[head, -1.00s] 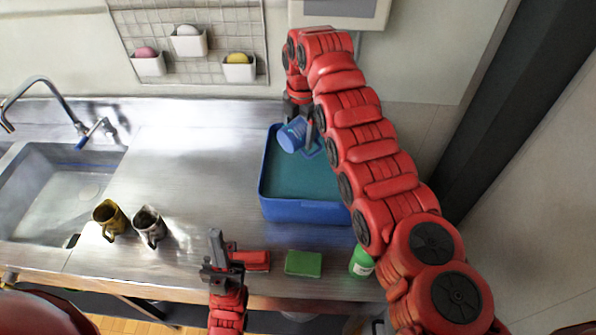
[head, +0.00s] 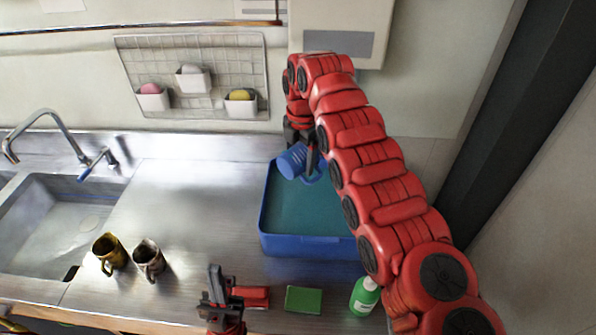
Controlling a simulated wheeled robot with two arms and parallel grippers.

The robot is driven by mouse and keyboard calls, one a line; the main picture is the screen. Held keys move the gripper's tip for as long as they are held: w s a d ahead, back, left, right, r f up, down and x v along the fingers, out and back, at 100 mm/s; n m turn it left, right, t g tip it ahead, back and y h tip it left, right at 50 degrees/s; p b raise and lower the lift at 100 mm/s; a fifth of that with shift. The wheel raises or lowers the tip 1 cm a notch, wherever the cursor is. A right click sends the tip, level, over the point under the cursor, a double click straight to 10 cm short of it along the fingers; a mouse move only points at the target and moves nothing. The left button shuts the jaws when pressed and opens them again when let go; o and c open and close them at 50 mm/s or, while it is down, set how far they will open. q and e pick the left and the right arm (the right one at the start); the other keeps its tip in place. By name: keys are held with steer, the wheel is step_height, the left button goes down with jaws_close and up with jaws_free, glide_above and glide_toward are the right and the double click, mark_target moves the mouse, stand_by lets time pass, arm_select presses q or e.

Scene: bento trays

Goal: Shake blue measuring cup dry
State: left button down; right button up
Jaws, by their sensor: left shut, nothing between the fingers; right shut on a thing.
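The blue measuring cup (head: 292,162) is held on its side above the far part of a blue tub (head: 305,242) with a teal inside. My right gripper (head: 311,165) is shut on the cup, with the arm reaching in from the right. The fingers partly hide the cup's handle side. My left gripper (head: 222,290) is shut and empty, low over the counter's front, beside a red block (head: 250,296).
A gold mug (head: 109,254) and a silver mug (head: 149,260) stand left of the tub. A green sponge (head: 303,299) and a green bottle (head: 364,296) are at the front. The sink (head: 45,225) is at left. Counter between mugs and tub is clear.

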steer(key=shift+f+b, duration=1.2)
steer(key=shift+f, duration=0.65)
step_height(320, 180, up, 4)
steer(key=p, duration=0.3)
steer(key=shift+f+b, duration=1.2)
steer(key=shift+f, duration=0.8)
step_height(320, 180, up, 4)
steer(key=p, duration=0.2)
steer(key=shift+p, duration=0.4)
step_height(320, 180, down, 4)
steer(key=shift+b, duration=1.15)
step_height(320, 180, up, 4)
steer(key=p, duration=0.2)
steer(key=shift+p, duration=0.3)
steer(key=shift+f+b, duration=1.15)
steer(key=shift+f, duration=0.85)
steer(key=shift+r, duration=0.1)
